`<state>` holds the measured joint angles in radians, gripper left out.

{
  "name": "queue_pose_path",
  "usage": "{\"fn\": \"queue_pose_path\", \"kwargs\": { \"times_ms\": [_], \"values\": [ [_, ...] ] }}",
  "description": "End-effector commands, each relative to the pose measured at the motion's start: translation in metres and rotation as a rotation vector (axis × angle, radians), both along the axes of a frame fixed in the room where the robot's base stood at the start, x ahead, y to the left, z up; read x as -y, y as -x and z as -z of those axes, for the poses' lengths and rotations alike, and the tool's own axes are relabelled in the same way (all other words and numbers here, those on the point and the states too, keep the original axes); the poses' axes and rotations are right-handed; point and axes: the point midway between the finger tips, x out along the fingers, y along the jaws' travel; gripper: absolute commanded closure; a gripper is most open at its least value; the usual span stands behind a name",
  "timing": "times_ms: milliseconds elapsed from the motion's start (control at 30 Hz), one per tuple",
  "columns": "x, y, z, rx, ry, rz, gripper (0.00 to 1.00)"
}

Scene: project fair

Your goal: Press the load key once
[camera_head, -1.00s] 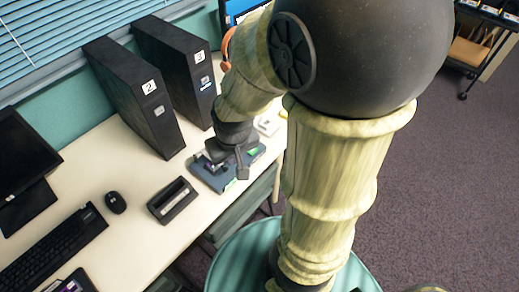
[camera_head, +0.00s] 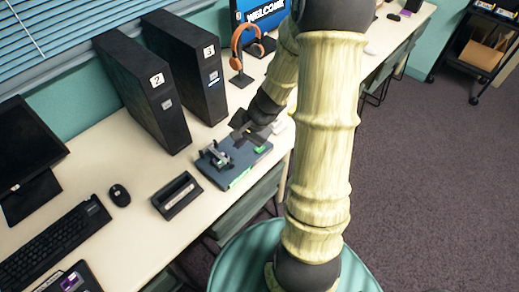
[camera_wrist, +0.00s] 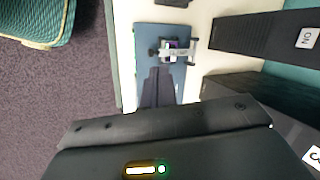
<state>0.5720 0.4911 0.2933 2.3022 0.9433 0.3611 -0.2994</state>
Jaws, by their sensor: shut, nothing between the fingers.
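A flat blue-grey board (camera_head: 236,163) with green edging lies on the white desk. A small metal fixture (camera_head: 215,156) stands on its left part, and a green patch (camera_head: 262,149) shows near its right end. The board (camera_wrist: 174,90) and the fixture (camera_wrist: 178,50) also show in the wrist view. My gripper (camera_head: 243,128) is shut and empty, over or just behind the board's far edge, seemingly above it.
Two black towers, numbered 2 (camera_head: 145,85) and 3 (camera_head: 190,65), stand behind the board. A headphone stand (camera_head: 240,78) is at the back. A black tray (camera_head: 177,195), mouse (camera_head: 119,195) and keyboard (camera_head: 55,245) lie to the left.

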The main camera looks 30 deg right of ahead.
Motion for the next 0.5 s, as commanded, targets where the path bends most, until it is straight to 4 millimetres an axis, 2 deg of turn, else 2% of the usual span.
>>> {"fn": "queue_pose_path", "kwargs": {
  "times_ms": [33,167,300,400,500],
  "values": [
    [0.012,-0.010,0.013,-0.004,-0.058,0.095,1.00],
    [0.042,-0.036,0.035,0.006,-0.203,0.335,1.00],
    [0.081,-0.059,0.054,0.025,-0.349,0.587,1.00],
    [0.103,-0.068,0.063,0.039,-0.421,0.714,1.00],
    [0.115,-0.073,0.066,0.048,-0.457,0.780,1.00]
  ]
}}
